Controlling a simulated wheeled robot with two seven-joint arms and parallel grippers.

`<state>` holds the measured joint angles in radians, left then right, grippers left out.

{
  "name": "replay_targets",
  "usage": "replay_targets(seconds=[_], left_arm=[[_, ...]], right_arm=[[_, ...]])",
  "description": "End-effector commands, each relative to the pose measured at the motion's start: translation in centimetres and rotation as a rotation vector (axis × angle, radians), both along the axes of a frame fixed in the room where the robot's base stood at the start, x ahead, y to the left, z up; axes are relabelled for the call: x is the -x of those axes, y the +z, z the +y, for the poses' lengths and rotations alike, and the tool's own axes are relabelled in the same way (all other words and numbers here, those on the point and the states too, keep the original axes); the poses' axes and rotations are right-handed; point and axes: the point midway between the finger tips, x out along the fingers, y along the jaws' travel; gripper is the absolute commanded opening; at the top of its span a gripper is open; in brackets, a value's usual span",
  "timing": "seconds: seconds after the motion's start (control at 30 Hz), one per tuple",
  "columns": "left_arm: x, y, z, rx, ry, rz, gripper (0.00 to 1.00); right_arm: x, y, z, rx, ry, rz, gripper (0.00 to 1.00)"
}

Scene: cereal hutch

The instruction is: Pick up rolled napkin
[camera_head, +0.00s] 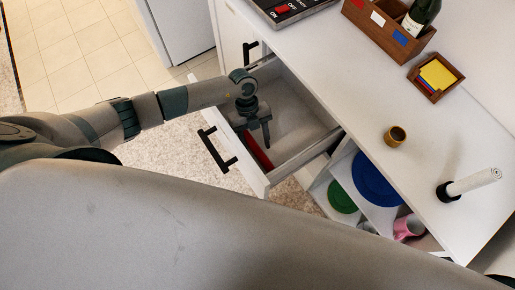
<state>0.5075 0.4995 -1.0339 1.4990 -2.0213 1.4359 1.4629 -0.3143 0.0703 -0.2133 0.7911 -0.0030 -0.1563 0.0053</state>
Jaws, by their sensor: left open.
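A long red item (258,150), which may be the rolled napkin, lies in the open drawer (285,97) near its front panel. Its near end is partly hidden by the panel, and I cannot tell whether it is rolled. My left gripper (255,132) points down into the drawer, open, just above or beside the red item. I cannot tell whether it touches it. My right gripper is not in view.
The white countertop (330,62) holds a wooden caddy (379,22) with a bottle (422,14), a small box with yellow paper (437,76) and a brown cup or ring (395,136). Below are shelves with a blue plate (374,182), green plate (341,197) and pink mug (408,227).

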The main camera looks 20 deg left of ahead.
Motion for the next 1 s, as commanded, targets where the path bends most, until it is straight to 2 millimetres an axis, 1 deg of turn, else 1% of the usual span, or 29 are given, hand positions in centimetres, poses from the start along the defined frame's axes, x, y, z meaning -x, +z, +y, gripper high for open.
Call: replay_targets(seconds=[0.1, 0.53, 0.57, 0.6, 0.67, 0.7, 0.73, 0.77, 1.0], left_arm=[[0.18, -0.46, -0.13, -0.001, 0.001, 0.001, 0.51], [0.16, -0.48, -0.11, -0.001, 0.0, 0.0, 0.51], [0.16, -0.48, -0.11, -0.001, 0.0, -0.001, 0.49], [0.15, -0.47, -0.12, -0.001, 0.0, -0.001, 0.39], [0.16, -0.47, -0.11, -0.001, 0.0, -0.001, 0.25], [0.16, -0.47, -0.11, -0.001, 0.0, -0.001, 0.15], [0.16, -0.47, -0.11, -0.001, 0.0, -0.001, 0.08], [0.16, -0.47, -0.11, -0.001, 0.0, -0.001, 0.03], [0.15, -0.46, -0.11, -0.001, 0.0, -0.001, 0.03]], right_arm=[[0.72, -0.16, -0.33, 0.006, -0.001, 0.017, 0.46], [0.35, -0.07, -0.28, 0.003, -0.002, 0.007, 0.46], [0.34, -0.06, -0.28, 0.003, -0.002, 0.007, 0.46], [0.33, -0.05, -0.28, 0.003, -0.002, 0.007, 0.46], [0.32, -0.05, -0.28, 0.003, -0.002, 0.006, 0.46], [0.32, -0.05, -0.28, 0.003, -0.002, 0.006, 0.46], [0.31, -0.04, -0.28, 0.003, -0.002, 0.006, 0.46], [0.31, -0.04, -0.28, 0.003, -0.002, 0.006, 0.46], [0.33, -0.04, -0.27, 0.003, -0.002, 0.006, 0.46]])
